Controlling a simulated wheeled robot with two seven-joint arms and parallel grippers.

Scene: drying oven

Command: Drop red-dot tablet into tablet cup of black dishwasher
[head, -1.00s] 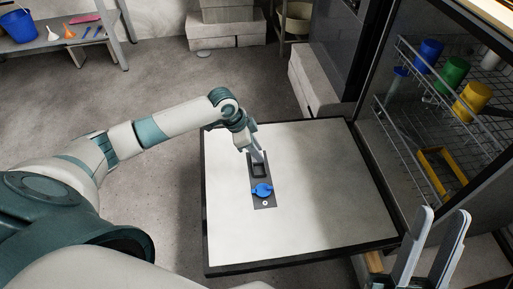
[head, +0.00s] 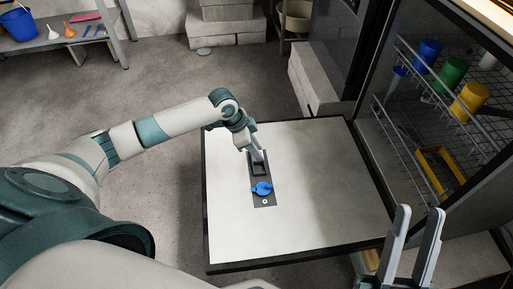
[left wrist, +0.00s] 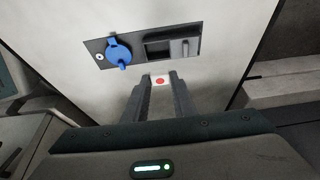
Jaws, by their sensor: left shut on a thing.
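My left gripper (head: 259,157) is shut on the red-dot tablet, a small white block with a red dot (left wrist: 160,81), seen between its fingertips in the left wrist view. The tablet cup (left wrist: 159,50) is a dark square recess in the grey dispenser panel (left wrist: 135,43) on the open door. In the left wrist view the tablet appears just below the cup's edge, outside its opening; its height above the door is unclear. In the head view the fingertips partly cover the cup (head: 259,170). My right gripper (head: 419,211) is open and empty at lower right.
A blue cap (head: 262,188) sits on the panel beside the cup. The white door (head: 320,190) is otherwise clear. A dish rack (head: 450,110) with blue, green and yellow cups stands inside the machine at right. A shelf (head: 60,40) stands far left.

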